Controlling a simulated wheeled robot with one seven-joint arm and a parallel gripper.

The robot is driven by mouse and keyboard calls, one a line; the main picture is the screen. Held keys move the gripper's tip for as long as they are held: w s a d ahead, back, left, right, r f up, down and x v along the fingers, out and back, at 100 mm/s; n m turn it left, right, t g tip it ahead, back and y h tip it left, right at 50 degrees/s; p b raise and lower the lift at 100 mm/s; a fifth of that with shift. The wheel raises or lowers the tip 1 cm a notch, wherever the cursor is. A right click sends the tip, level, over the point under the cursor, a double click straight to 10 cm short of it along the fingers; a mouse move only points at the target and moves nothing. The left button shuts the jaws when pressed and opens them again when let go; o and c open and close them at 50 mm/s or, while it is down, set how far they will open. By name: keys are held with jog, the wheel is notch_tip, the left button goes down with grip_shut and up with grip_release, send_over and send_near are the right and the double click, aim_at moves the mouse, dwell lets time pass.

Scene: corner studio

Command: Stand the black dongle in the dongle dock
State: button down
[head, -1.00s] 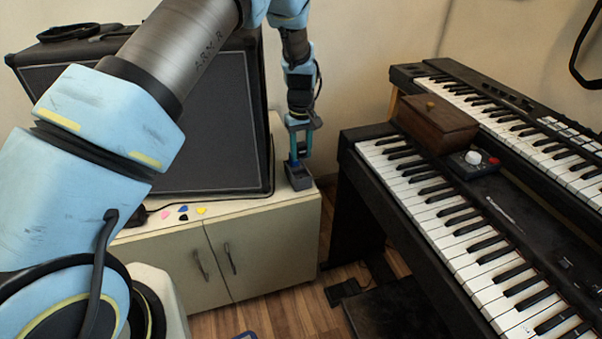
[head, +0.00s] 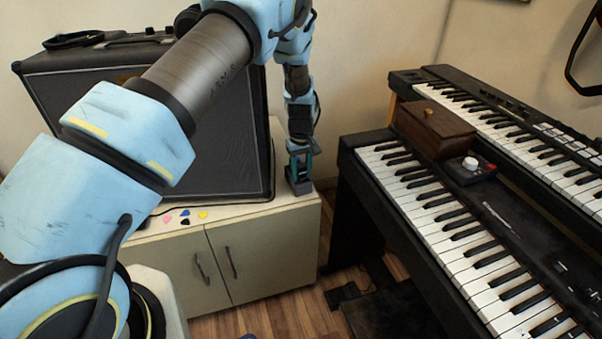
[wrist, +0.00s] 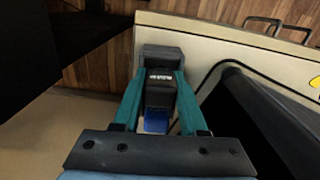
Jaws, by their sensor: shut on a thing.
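My gripper (head: 299,172) points down at the right end of the low cabinet, beside the big amplifier. The dongle dock (head: 301,187) is a small dark grey block directly under it, near the cabinet's edge. In the wrist view my teal fingers (wrist: 158,95) are shut on the black dongle (wrist: 160,92), which has a pale label and a blue part at its near end. The dock (wrist: 162,52) shows just beyond and below the dongle. I cannot tell whether the dongle is seated in it or just over it. In the head view the fingers hide the dongle.
The amplifier (head: 170,140) stands close to the left of my gripper. Several coloured picks (head: 185,214) lie on the cabinet top (head: 240,212). A keyboard piano (head: 440,210) with a wooden box (head: 432,128) stands to the right, across a gap.

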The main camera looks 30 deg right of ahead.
aim_at(301, 165)
jog(key=shift+s+a+f+b, duration=0.1)
jog(key=shift+s+f+b, duration=0.05)
jog(key=shift+f, duration=0.5)
jog(key=shift+s+a+f+b, duration=0.1)
jog(key=shift+f+b, duration=0.05)
jog(key=shift+f, duration=0.45)
jog(key=c, duration=0.7)
grip_release()
jog(key=shift+s, duration=0.1)
jog(key=shift+o, duration=1.2)
jog(key=shift+r, duration=0.3)
jog(key=r, duration=1.3)
jog(key=shift+w+d, duration=0.15)
jog(key=shift+w, duration=0.2)
